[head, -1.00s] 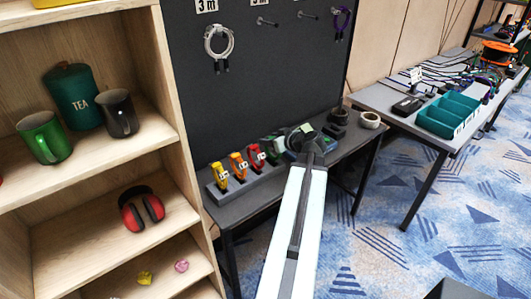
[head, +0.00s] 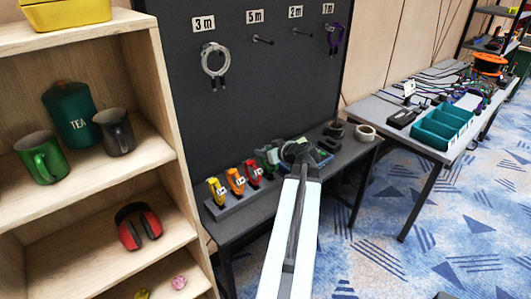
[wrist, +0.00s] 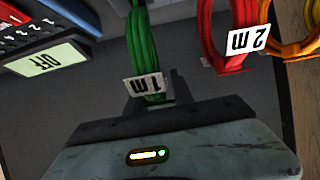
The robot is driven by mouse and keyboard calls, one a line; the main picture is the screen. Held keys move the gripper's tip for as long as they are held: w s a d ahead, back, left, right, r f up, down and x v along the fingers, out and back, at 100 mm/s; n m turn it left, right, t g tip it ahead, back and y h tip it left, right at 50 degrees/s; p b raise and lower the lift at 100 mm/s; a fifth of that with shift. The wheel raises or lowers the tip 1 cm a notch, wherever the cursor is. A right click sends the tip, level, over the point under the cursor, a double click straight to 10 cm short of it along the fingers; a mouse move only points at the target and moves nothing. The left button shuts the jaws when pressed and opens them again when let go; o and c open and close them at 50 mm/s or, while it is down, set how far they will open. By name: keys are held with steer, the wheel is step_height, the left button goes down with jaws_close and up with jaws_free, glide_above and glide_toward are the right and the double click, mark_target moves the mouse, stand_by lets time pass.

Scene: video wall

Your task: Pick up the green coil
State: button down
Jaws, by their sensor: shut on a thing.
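The green coil (wrist: 143,45) with its "1 m" tag hangs upright in the wrist view, directly in front of my gripper (wrist: 150,108). My gripper is shut on its tagged end. In the head view, my gripper (head: 297,152) is over the dark bench and partly hides the green coil (head: 270,157). The red coil (wrist: 235,35) with its "2 m" tag is close on the right in the wrist view.
Orange (head: 235,181) and yellow (head: 217,191) coils stand along the grey rack (head: 232,205). A cream tape roll (head: 365,132) lies on the bench. A wooden shelf (head: 175,130) stands left.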

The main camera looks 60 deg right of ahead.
step_height(320, 180, up, 2)
steer(key=shift+r+p, duration=0.2)
steer(key=shift+p, duration=0.45)
steer(key=s+d, duration=0.1)
steer(key=s, duration=1.5)
steer(key=shift+d+r+p, duration=0.2)
steer(key=shift+r+p, duration=0.25)
